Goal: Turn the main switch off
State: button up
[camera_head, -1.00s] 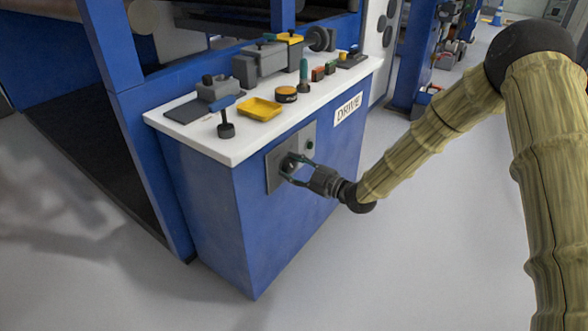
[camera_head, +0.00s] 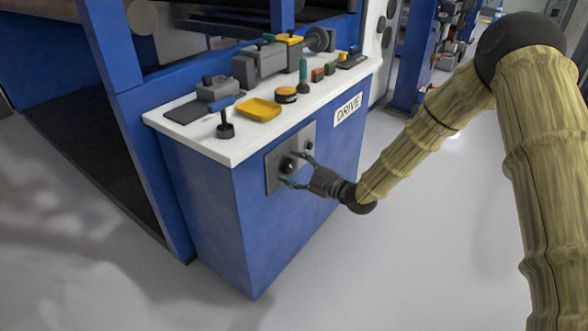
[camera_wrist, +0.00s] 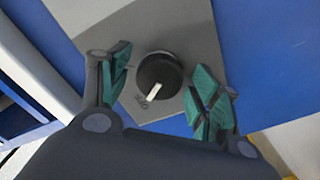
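The main switch is a round black knob (camera_wrist: 160,76) with a white pointer bar, on a grey plate (camera_head: 275,172) on the front of the blue cabinet. In the head view the knob (camera_head: 289,164) shows just ahead of my fingers. My gripper (camera_wrist: 160,88) is open, with its teal-padded fingers on both sides of the knob and a gap to each. It also shows in the head view (camera_head: 297,170).
The cabinet's white top (camera_head: 190,143) carries a blue-handled lever (camera_head: 224,118), a yellow tray (camera_head: 259,109) and several controls. A DRIVE label (camera_head: 347,108) is on the front. The floor (camera_head: 400,260) before the cabinet is clear.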

dwell(0.3)
jog(key=v, duration=1.2)
jog(key=s+d+f+m+g+h, duration=0.15)
jog(key=s+f+m+h, duration=0.4)
jog(key=f, duration=0.55)
jog(key=s+d+f+m+g+h, duration=0.1)
jog(key=s+d+f+m+h, duration=0.15)
jog(key=s+f+m, duration=0.65)
jog(key=s+d+f+m+g+h, duration=0.2)
jog(key=s+d+f+g, duration=0.15)
jog(key=s, duration=0.65)
jog(key=s+d+f+m+g+h, duration=0.2)
jog(key=s+f, duration=0.3)
jog(key=s, duration=0.5)
jog(key=s+d+f+m+g+h, duration=0.25)
jog(key=s+f, duration=0.25)
jog(key=s, duration=0.5)
notch_tip(320, 180, up, 28)
jog(key=p, duration=2.8)
jog(key=shift+d+r, duration=0.15)
jog(key=shift+d, duration=0.25)
